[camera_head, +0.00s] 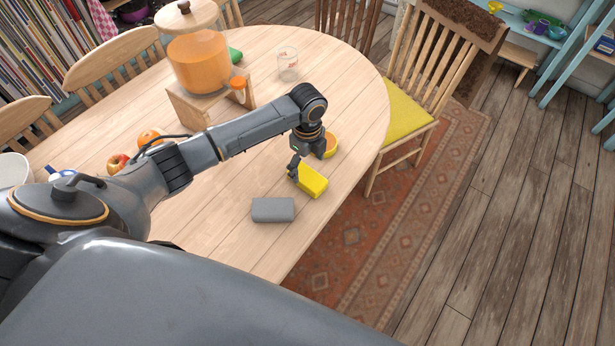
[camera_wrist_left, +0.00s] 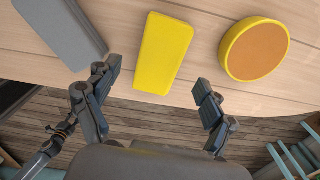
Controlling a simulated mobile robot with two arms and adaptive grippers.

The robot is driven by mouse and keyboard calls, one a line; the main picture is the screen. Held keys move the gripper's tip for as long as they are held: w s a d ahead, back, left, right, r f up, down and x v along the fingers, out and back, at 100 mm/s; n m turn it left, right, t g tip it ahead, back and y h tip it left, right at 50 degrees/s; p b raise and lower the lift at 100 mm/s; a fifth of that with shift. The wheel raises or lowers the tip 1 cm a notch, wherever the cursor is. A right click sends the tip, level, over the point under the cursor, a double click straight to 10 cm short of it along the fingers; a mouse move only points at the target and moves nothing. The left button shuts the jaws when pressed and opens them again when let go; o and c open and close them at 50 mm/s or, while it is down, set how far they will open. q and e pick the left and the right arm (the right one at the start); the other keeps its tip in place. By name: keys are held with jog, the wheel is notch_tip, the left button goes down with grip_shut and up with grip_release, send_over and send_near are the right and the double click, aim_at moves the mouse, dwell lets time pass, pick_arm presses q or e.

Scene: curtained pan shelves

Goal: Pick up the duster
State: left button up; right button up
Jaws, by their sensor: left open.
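A yellow block (camera_head: 313,183) lies flat on the wooden table near its edge. A grey block (camera_head: 272,210) lies to its left and nearer. I cannot tell by looks alone which of these is the duster. My left gripper (camera_head: 295,171) is over the table at the yellow block and hides part of it. In the left wrist view the gripper (camera_wrist_left: 157,80) is open and empty, with the yellow block (camera_wrist_left: 164,52) ahead between its fingers. The grey block (camera_wrist_left: 58,30) shows at the left there. My right gripper is not in view.
A round yellow and orange object (camera_wrist_left: 254,50) lies right of the yellow block in the left wrist view. A drink dispenser (camera_head: 197,55), a glass (camera_head: 287,64) and fruit (camera_head: 150,138) stand farther back. A chair (camera_head: 405,108) is beside the table (camera_head: 350,90).

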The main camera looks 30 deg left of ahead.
aim_at(308, 176)
pick_arm(q)
jog(key=shift+f+p, duration=0.4)
jog(key=shift+f, duration=0.3)
notch_tip(308, 176, down, 3)
jog(key=shift+r, duration=0.2)
jog(key=shift+f, duration=0.4)
jog(key=shift+f+p, duration=0.2)
jog(key=shift+p, duration=0.1)
jog(key=c, duration=1.2)
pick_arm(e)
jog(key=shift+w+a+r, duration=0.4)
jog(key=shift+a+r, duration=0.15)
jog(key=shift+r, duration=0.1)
